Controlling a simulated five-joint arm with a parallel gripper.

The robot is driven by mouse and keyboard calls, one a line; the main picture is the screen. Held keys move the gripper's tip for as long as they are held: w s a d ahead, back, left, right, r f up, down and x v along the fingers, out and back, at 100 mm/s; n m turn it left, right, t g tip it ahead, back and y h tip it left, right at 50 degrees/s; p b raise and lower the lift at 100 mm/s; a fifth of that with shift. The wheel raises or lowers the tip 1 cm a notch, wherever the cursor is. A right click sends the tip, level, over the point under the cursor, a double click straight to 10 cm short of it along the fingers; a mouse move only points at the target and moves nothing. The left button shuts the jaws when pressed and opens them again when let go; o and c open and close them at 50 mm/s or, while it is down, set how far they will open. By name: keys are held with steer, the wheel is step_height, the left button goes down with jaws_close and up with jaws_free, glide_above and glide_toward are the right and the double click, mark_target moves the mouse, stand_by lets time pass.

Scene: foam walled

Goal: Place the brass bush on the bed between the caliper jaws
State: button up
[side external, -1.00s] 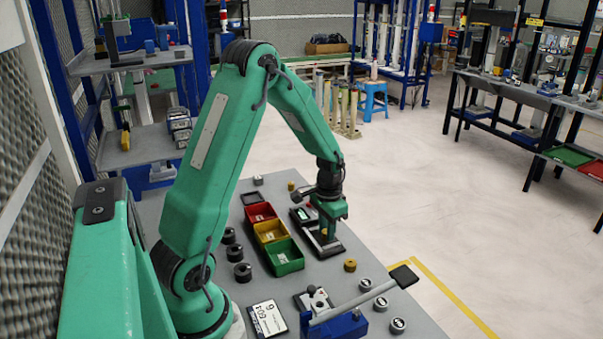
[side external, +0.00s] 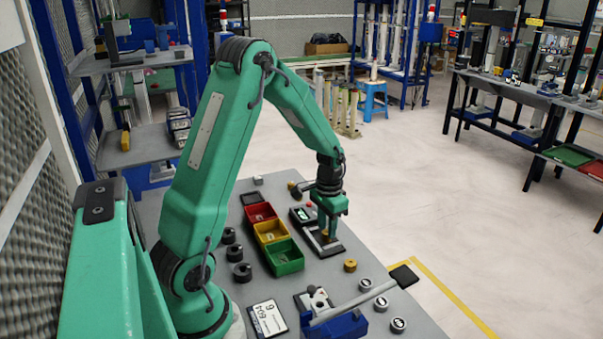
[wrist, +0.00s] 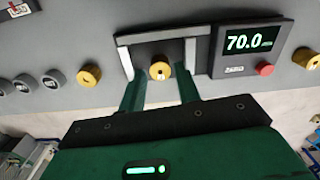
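A brass bush (wrist: 160,70) with a dark slot stands between the two pale jaws of the caliper (wrist: 191,55) in the wrist view, apart from both. It appears to rest on the dark bed (wrist: 160,49). My gripper (wrist: 158,80) is open, its green fingers on either side of the bush with gaps showing. In the side view my gripper (side external: 326,226) is low over the caliper and the bush (side external: 325,237) shows partly beneath it. The caliper display (wrist: 248,42) reads 70.0.
Other brass bushes (wrist: 88,75) (side external: 350,265) stand on either side of the caliper. Red, yellow and green bins (side external: 285,262) stand left of it. Several grey bushes (side external: 367,285) and a blue lever fixture (side external: 340,327) are nearer the camera.

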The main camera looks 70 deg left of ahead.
step_height(320, 180, up, 11)
stand_by(0.5)
steer(key=shift+f, duration=0.1)
stand_by(0.4)
steer(key=s+d+r+t, duration=0.2)
steer(key=s+d+r, duration=0.3)
steer(key=s+d, duration=0.2)
steer(key=s+d+r+m+t, duration=0.1)
steer(key=s+d+r+t, duration=0.2)
steer(key=d, duration=0.7)
steer(key=s+r, duration=0.2)
steer(key=s, duration=0.2)
steer(key=shift+s+r+t, duration=0.15)
steer(key=shift+r+t, duration=0.15)
